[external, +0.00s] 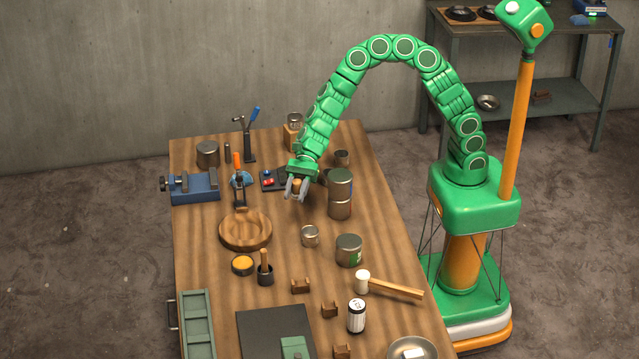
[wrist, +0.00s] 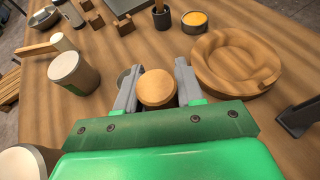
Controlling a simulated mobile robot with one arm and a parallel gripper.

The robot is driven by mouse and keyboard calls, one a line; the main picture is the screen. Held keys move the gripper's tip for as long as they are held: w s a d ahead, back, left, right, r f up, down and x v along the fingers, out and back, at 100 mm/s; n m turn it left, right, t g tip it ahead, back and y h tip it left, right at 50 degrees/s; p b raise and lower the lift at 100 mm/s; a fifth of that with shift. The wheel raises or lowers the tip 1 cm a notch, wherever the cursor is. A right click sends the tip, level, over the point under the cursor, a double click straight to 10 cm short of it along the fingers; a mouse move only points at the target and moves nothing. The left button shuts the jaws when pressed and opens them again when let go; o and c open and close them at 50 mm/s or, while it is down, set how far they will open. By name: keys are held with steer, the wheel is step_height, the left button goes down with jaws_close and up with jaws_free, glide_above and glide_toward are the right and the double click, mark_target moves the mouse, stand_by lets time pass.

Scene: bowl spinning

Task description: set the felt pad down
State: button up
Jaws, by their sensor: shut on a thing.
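My gripper (external: 296,190) is shut on a round tan piece, which I take to be the felt pad (external: 296,183). In the wrist view, its flat round top (wrist: 157,88) shows between the two grey fingers of my gripper (wrist: 157,85). Its underside is hidden, so I cannot see any felt. My gripper points down over the back right part of the wooden table, and the held piece appears above the tabletop. The wooden bowl (external: 262,243) stands in front and to the left of my gripper; it also shows in the wrist view (wrist: 208,70).
A small metal jar (external: 310,236) and another can (external: 348,250) stand in front. A blue vise (external: 195,188) and an orange-handled clamp (external: 238,180) are left. Bare wood lies between bowl and jar.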

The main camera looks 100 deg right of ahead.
steer(key=s+a+r+n+g, duration=0.3)
steer(key=s+a+n+g, duration=0.7)
steer(key=a, duration=0.5)
glide_above(299, 271)
steer(key=shift+g+y, duration=0.4)
steer(key=f, duration=0.6)
steer(key=s+f, duration=0.1)
steer(key=f, duration=0.2)
steer(key=shift+d+f, duration=0.1)
steer(key=shift+d, duration=0.15)
steer(key=shift+w+a+f+m, duration=0.15)
steer(key=shift+w+f+m, duration=0.2)
steer(key=shift+f, duration=1.6)
steer(key=shift+f, duration=0.2)
steer(key=o, duration=1)
steer(key=shift+o, duration=0.2)
steer(key=shift+r, duration=0.1)
